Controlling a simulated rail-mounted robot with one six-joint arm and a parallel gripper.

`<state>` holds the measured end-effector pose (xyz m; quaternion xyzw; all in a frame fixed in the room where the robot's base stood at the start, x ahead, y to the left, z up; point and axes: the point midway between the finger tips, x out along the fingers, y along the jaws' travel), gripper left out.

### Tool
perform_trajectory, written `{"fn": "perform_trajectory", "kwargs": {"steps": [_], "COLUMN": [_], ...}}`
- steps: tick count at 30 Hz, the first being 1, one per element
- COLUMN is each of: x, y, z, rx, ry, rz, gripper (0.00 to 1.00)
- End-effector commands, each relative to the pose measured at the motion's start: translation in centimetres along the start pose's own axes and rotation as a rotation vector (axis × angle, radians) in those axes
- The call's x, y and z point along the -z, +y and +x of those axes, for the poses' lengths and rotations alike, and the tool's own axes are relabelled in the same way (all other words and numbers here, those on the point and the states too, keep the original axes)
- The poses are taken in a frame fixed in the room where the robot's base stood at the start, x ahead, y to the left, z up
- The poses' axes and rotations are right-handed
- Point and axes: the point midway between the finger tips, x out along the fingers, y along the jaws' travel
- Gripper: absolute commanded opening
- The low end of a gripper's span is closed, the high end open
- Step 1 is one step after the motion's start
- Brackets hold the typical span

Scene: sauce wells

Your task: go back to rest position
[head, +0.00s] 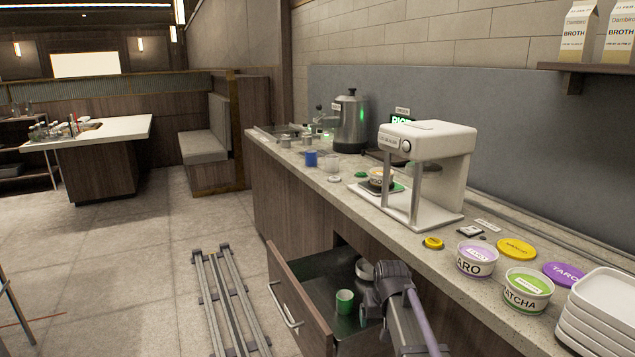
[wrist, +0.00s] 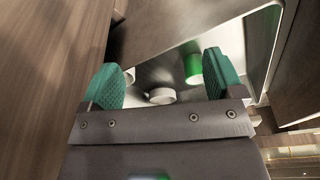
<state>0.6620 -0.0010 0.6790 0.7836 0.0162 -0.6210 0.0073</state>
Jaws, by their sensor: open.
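My gripper (wrist: 162,76) is open, with its two green finger pads spread apart and nothing between them in its grasp. In the head view, my arm's end (head: 392,285) is over the right part of an open drawer (head: 318,273) under the counter. A green cup (head: 344,301) stands in the drawer to the left of it. In the wrist view, the green cup (wrist: 193,68) shows beside the right finger, and a small white round item (wrist: 161,96) lies beyond the gripper. The fingertips are hard to make out in the head view.
The drawer front with its handle (head: 285,306) juts into the aisle. The counter above holds a white machine (head: 435,143), a taro tub (head: 477,259), a matcha tub (head: 527,291) and stacked white trays (head: 605,315). A rail (head: 230,305) lies on the open floor at left.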

Motion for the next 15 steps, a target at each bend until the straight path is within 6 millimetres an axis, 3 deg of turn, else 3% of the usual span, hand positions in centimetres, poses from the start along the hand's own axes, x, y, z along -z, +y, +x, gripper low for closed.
{"fn": "perform_trajectory", "kwargs": {"steps": [1, 11, 14, 15], "x": [-2.3, -15.4, -20.5, -21.5], "y": [-0.1, -0.5, -0.6, -0.7], "z": [-0.4, -3.1, -4.2, -5.6], "rx": [0.000, -0.006, -0.009, -0.009], "ry": [-0.025, -0.188, -0.226, -0.227], "rz": [0.005, 0.031, 0.035, 0.034], "gripper": [0.86, 0.86, 0.86, 0.86]}}
